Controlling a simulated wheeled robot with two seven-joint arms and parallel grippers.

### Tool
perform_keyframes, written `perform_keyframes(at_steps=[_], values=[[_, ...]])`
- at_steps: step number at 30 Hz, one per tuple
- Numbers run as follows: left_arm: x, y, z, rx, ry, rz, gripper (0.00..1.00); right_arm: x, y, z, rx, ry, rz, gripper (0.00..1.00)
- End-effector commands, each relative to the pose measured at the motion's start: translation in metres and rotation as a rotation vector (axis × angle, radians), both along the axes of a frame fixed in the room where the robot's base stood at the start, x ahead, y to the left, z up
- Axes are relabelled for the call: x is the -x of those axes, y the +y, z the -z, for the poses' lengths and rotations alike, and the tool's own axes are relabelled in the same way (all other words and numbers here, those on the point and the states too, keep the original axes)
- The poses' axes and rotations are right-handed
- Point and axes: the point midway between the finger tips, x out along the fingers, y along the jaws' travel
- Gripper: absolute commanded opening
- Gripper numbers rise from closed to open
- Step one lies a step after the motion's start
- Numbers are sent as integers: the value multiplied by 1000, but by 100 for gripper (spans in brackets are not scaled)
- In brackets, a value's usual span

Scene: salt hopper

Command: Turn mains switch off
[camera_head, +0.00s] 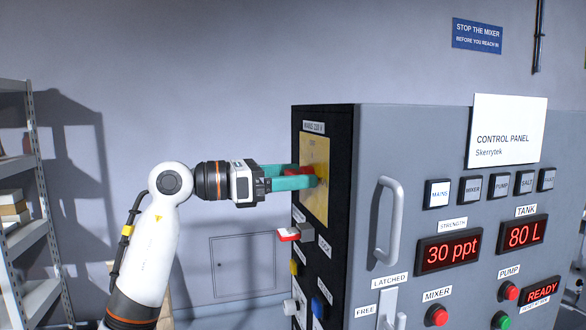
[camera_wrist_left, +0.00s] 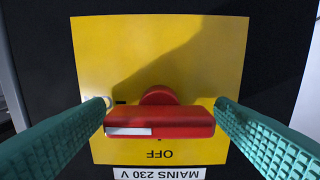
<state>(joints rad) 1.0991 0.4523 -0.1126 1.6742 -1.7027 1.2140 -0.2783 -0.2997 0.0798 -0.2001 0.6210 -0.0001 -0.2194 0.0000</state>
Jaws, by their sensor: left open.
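The mains switch is a red handle (camera_wrist_left: 160,122) on a yellow plate (camera_wrist_left: 160,50). In the left wrist view the handle lies level, with a white mark at its left end. The word OFF and the MAINS 230 V label show upside down below it. My left gripper (camera_wrist_left: 160,110) is open, one teal finger beside each end of the handle; I cannot tell whether they touch it. In the head view my left gripper (camera_head: 306,179) reaches the yellow plate (camera_head: 318,200) on the cabinet's dark side, partly hiding the red handle (camera_head: 305,170). My right gripper is not in view.
Below the plate, a red-and-white lever (camera_head: 288,235), a yellow knob (camera_head: 294,267) and a blue knob (camera_head: 318,308) stick out of the dark side. The grey front has a long handle (camera_head: 388,220). A shelf rack (camera_head: 30,200) stands far left, with open room between.

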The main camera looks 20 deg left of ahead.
Motion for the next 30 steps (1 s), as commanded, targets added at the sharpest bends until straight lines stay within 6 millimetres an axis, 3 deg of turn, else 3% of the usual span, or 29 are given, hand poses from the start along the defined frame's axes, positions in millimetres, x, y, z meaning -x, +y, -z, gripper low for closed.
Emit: perform_keyframes(at_steps=[10, 19, 30], values=[[-3, -4, 1, 0, 0, 0, 78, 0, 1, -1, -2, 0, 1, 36], [-3, -4, 0, 1, -1, 0, 34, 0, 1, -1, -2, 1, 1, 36], [-3, -3, -1, 38, 55, -3, 34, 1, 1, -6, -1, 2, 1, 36]])
